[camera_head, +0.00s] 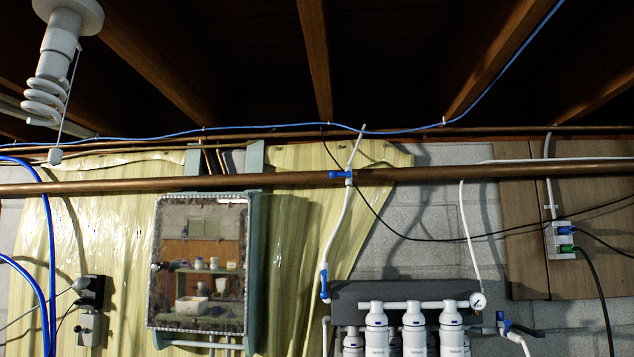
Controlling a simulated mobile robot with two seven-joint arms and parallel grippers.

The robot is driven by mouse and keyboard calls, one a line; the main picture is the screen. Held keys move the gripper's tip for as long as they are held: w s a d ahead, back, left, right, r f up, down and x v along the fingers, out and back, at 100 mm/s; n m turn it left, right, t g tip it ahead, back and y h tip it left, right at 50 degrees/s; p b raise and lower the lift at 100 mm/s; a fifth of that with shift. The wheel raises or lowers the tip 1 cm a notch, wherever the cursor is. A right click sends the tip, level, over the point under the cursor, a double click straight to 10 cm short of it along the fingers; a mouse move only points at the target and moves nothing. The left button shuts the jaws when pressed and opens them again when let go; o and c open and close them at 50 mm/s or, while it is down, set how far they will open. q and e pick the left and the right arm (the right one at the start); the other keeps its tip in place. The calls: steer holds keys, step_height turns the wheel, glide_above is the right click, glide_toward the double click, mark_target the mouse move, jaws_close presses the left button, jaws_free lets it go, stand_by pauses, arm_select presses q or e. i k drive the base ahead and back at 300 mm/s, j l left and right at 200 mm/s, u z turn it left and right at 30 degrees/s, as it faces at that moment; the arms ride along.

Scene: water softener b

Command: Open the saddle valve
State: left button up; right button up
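The saddle valve (341,174) is clamped on the horizontal copper pipe (240,183) near the middle of the head view. It has a small blue handle that looks to lie along the pipe. White tubing (342,215) runs down from it to a second blue-handled fitting (324,284). Neither of my grippers is in view, and nothing touches the valve.
White filter canisters (377,332) hang below a grey bracket (400,294) with a gauge (477,300). A mirrored cabinet (202,262) is left of the valve. An outlet (560,240) is at right. A thin black cable (385,222) passes near the valve. Wooden joists run overhead.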

mark_target(332, 173)
steer(key=i+j, duration=0.2)
steer(key=j, duration=0.15)
steer(key=i+j, duration=0.25)
steer(key=i+j+z, duration=0.1)
steer(key=j, duration=0.3)
steer(key=i, duration=0.1)
